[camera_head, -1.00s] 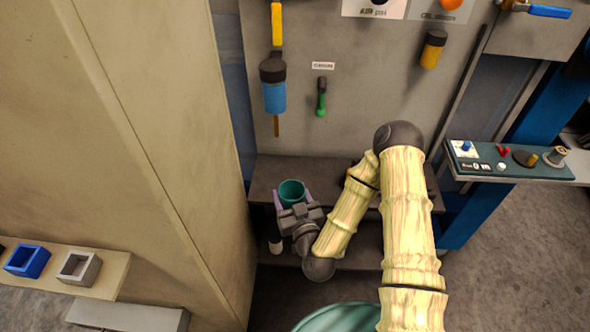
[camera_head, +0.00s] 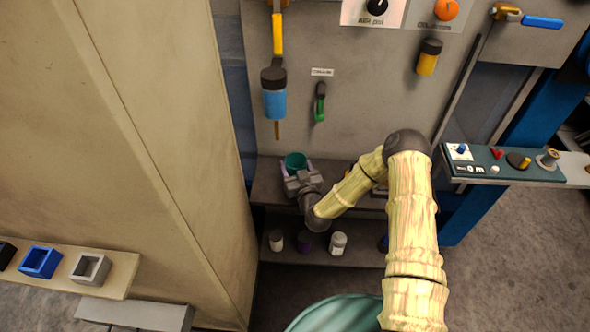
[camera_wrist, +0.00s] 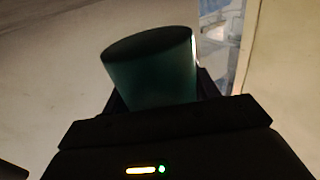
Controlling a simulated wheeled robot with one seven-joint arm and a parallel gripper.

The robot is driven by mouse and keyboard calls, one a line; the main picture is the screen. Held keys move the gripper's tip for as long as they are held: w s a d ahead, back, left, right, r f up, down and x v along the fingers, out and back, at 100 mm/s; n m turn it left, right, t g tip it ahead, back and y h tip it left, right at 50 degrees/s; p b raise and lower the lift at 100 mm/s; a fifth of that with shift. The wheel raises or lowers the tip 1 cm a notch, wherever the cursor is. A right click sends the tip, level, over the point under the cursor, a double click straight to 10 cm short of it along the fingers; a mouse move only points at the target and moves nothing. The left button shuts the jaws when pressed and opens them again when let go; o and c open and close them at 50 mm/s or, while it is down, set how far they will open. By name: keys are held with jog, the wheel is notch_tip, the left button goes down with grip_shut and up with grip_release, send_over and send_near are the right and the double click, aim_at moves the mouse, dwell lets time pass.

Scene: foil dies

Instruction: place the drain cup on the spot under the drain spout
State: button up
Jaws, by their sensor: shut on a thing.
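The drain cup (camera_head: 296,161) is a dark green, open-topped cup. My gripper (camera_head: 298,172) is shut on it and holds it upright over the upper shelf. In the wrist view the cup (camera_wrist: 152,68) sits between the dark fingers and looks slightly tilted in the picture. A blue filter bowl with a dark cap (camera_head: 274,95) hangs on the wall panel, and its thin brown spout (camera_head: 277,130) points down above and to the left of the cup. The spot under the spout is not clearly visible. I cannot tell whether the cup touches the shelf.
The upper shelf (camera_head: 266,182) runs along the panel. Small containers, including a white jar (camera_head: 338,243), stand on the lower shelf. A tall beige cabinet wall (camera_head: 150,150) closes the left side. A green-handled valve (camera_head: 320,105) and a yellow canister (camera_head: 428,58) are on the panel.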

jog(key=shift+f, duration=0.2)
notch_tip(320, 180, down, 2)
jog(key=shift+f, duration=0.1)
jog(key=shift+w+f+p, duration=0.35)
jog(key=shift+f+p, duration=0.2)
jog(key=shift+f, duration=0.1)
jog(key=shift+f, duration=0.1)
jog(key=o, duration=1)
